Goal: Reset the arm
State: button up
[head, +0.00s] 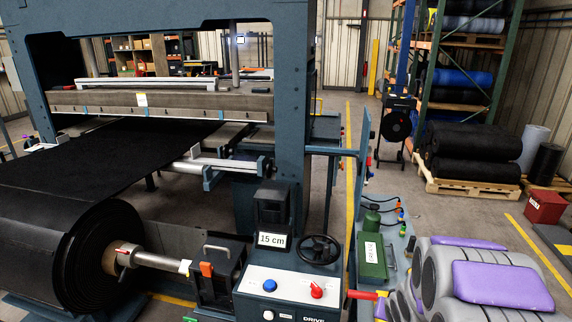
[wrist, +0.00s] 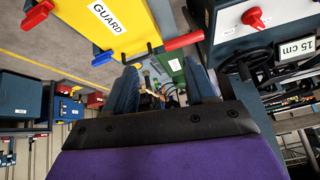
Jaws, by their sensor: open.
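My arm (head: 500,285), grey with purple covers, is folded at the lower right of the head view. My gripper (wrist: 163,88) shows in the wrist view, its two dark blue fingers spread apart with nothing held between them. Its fingers point toward a red handle (wrist: 184,40) and a yellow box marked GUARD (wrist: 112,24); I cannot tell the exact gap. In the head view the red handle (head: 364,294) is just left of my arm, and the gripper itself cannot be made out there.
A control panel (head: 290,286) with a blue button, a red knob (head: 316,291) and a handwheel (head: 319,248) stands left of my arm. A small box reads 15 cm (head: 271,240). A large black belt roll (head: 90,255) lies at the left. Floor behind my arm is partly clear.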

jog(key=s+a+r+n+g, duration=0.1)
jog(key=s+a+r, duration=0.3)
jog(key=s, duration=0.7)
jog(key=s+a+r+n+g+y, duration=0.1)
jog(key=s+a+r+g, duration=0.3)
jog(key=s, duration=0.8)
jog(key=s+a+r+n+g+b, duration=0.1)
jog(key=s+a+r, duration=0.4)
jog(key=s, duration=0.6)
jog(key=shift+s+a+n+g+y, duration=0.3)
jog(key=shift+n+g, duration=0.4)
jog(key=shift+g, duration=0.5)
jog(key=shift+w, duration=0.1)
